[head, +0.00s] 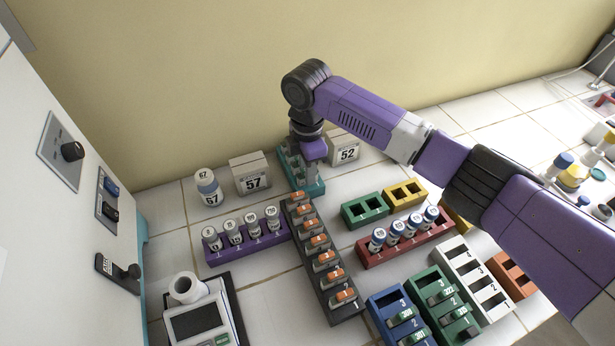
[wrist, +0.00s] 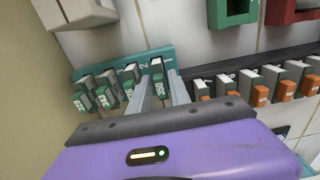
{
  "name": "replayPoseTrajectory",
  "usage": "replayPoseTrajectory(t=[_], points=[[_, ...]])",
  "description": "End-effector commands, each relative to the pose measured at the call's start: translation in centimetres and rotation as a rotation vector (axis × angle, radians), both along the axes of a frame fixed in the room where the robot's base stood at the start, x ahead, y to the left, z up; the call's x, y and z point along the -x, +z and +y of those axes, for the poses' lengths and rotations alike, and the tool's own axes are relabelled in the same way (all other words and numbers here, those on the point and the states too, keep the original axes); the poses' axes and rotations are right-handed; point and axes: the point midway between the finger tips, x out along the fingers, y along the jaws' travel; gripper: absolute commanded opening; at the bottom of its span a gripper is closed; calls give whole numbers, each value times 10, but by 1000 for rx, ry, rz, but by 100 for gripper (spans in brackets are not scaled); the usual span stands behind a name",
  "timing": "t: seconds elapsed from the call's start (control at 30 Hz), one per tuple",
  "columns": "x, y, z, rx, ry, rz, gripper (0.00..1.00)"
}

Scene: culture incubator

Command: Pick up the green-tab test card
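A teal rack (wrist: 92,70) holds several grey test cards with green tabs, standing upright in numbered slots. One green-tab card (wrist: 158,89) stands in the slot at the rack's right end. My gripper (wrist: 162,82) is over this end, with one finger on each side of that card; the fingers look open, and I cannot tell whether they touch it. More green-tab cards (wrist: 104,98) stand to its left. In the head view, my gripper (head: 311,166) reaches down over the teal rack (head: 314,189) and hides much of it.
A black rack (head: 344,313) of orange-tab cards lies close beside the teal rack. A purple vial rack (head: 270,239), a "57" box (head: 250,176) and a "52" box (head: 345,147) are nearby. Green-tab cards also sit in the blue rack (head: 375,306) and green rack (head: 422,281) in front.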

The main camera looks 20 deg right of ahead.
Motion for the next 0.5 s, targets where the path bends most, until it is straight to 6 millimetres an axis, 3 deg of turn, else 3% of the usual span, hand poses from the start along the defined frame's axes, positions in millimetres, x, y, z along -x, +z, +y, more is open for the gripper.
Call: replayPoseTrajectory(t=[0.27, 0.4, 0.5], points=[[0, -4, 0, 0, -1, -1, 24], [0, -3, 0, 0, -1, -1, 0], [0, -3, 0, 0, -1, -1, 0]])
